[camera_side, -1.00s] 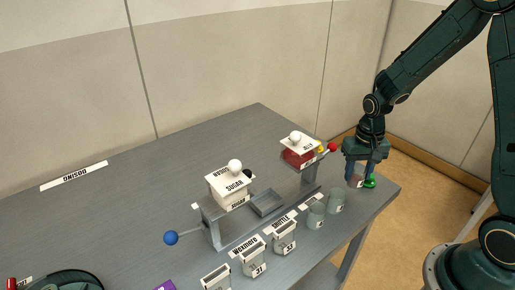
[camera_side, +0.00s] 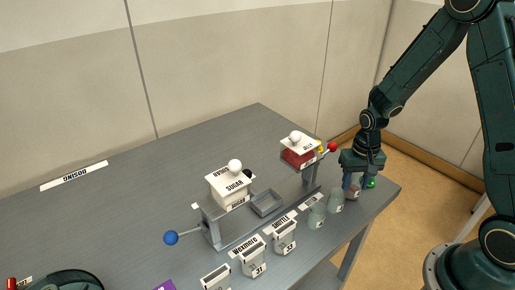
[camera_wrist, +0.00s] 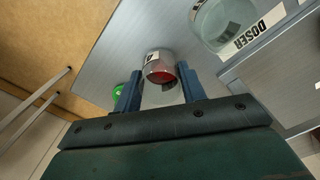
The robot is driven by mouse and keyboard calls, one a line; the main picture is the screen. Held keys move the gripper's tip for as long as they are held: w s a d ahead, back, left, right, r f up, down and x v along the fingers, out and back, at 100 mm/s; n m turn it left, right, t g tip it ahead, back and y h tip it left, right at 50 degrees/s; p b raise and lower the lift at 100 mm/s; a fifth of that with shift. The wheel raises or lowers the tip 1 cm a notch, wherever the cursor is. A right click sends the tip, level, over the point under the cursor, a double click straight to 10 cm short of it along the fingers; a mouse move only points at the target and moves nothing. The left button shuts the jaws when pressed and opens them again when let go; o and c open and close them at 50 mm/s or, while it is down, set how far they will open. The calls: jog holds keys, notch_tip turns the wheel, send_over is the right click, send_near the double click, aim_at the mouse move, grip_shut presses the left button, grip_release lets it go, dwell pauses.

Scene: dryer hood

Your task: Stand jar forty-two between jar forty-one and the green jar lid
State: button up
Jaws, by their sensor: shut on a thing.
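My gripper (camera_side: 353,183) is shut on a clear jar with red in it (camera_wrist: 158,70), at the table's right end. The jar (camera_side: 353,190) looks upright; its number is not legible, and I cannot tell whether its base touches the table. The green jar lid (camera_side: 371,182) lies just right of it, and also shows left of my fingers in the wrist view (camera_wrist: 118,92). A greenish glass jar (camera_side: 336,202) stands to its left, apart from it; its number is not legible.
A grey stand with a SUGAR box (camera_side: 230,188) and a red box (camera_side: 299,155) is behind. The table's right edge is close to the lid.

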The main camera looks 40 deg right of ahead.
aim_at(356, 179)
jog(key=shift+f, duration=0.1)
jog(key=o, duration=1)
jog(key=shift+c, duration=0.2)
notch_tip(356, 179, up, 12)
jog(key=shift+r, duration=0.2)
dwell(0.5)
